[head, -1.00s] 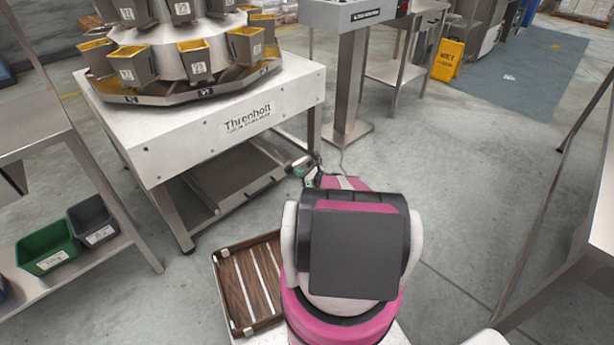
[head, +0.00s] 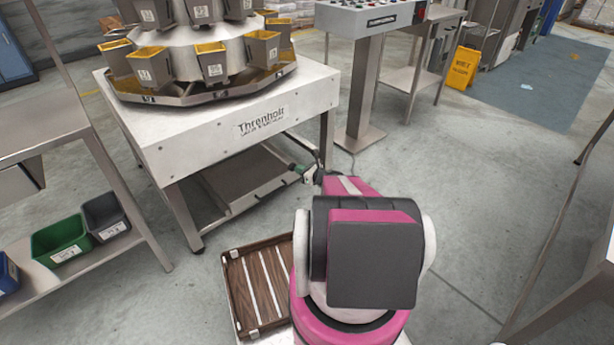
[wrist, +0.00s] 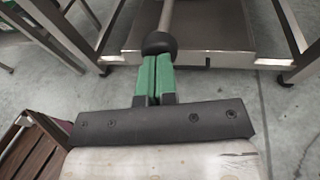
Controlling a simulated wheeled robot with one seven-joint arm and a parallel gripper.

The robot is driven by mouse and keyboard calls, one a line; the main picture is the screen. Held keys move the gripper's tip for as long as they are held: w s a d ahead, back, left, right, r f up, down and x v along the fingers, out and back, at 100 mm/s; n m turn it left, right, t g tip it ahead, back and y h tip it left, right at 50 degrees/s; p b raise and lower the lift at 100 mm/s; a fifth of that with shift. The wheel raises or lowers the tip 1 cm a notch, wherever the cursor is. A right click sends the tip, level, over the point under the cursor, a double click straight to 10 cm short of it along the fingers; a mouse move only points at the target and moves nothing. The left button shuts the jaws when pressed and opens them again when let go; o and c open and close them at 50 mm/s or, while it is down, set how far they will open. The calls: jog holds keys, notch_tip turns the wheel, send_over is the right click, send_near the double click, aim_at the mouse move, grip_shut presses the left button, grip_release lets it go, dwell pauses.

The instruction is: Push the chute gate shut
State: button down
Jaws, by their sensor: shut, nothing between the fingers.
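The weigher labelled "Threnholt" (head: 262,122) stands at the upper left in the head view. Under its table is a flat grey panel (head: 235,180), also at the top of the wrist view (wrist: 205,45). I cannot tell for sure which part is the chute gate. A grey rod with a round black knob (wrist: 159,42) points towards me in the wrist view, in front of that panel. My gripper (wrist: 154,60) has its green fingers shut together and empty, with tips at or against the knob; contact is unclear.
A brown slatted tray (head: 258,285) is beside my base. A shelf with green (head: 60,242) and grey bins stands left. A control pedestal (head: 362,90) stands behind the weigher's right side. A yellow wet-floor sign (head: 462,68) is farther back.

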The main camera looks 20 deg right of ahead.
jog(key=w+a, duration=0.2)
jog(key=w, duration=0.5)
jog(key=w+a, duration=0.3)
jog(key=w, duration=0.4)
jog(key=shift+w, duration=0.15)
jog(key=shift+w, duration=0.1)
jog(key=shift+r, duration=0.1)
jog(key=v, duration=1.4)
jog(key=shift+s, duration=0.35)
